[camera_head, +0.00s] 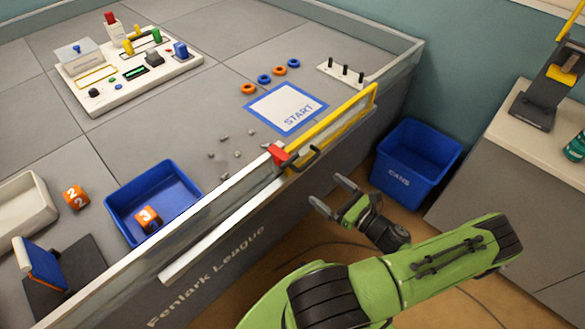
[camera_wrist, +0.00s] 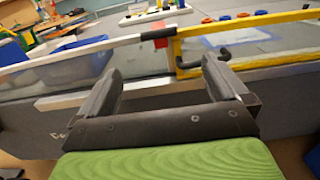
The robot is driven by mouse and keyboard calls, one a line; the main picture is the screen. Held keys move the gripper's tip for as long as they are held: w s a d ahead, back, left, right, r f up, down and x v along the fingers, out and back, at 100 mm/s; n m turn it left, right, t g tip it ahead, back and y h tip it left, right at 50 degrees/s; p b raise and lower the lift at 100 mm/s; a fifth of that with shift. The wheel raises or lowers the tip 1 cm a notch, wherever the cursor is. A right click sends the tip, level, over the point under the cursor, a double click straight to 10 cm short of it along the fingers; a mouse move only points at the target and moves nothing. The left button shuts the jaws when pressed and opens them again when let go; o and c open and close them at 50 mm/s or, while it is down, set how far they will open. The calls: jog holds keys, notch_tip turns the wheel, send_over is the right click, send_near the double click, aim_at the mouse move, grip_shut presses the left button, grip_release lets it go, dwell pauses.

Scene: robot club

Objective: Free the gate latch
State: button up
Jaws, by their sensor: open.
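The gate is a yellow frame with a clear panel (camera_head: 345,118) in the table's border wall. A red latch piece (camera_head: 279,154) sits at the gate's left end, with a black hooked handle (camera_head: 303,162) beside it. In the wrist view the yellow gate (camera_wrist: 250,20) spans the upper right and the black handle (camera_wrist: 205,65) shows close to the right finger. A dark and red piece (camera_wrist: 160,43) lies beyond the gap between my fingers. My gripper (camera_head: 333,195) is open and empty, outside the wall, to the right of and nearer than the latch, apart from it in the head view.
A blue bin (camera_head: 415,160) stands on the floor right of the gate. Inside the wall lie a START mat (camera_head: 287,108), rings (camera_head: 264,79), grey crumbs and a blue tray (camera_head: 115,195) with an orange cube. A cabinet (camera_head: 520,170) stands at right.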

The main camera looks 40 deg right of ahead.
aim_at(281, 158)
jog(key=w+b, duration=0.2)
jog(key=w, duration=1.2)
jog(key=shift+w+a, duration=0.25)
jog(key=shift+a, duration=0.05)
jog(key=c, duration=1.1)
jog(key=shift+r, duration=0.1)
jog(key=shift+c, duration=0.3)
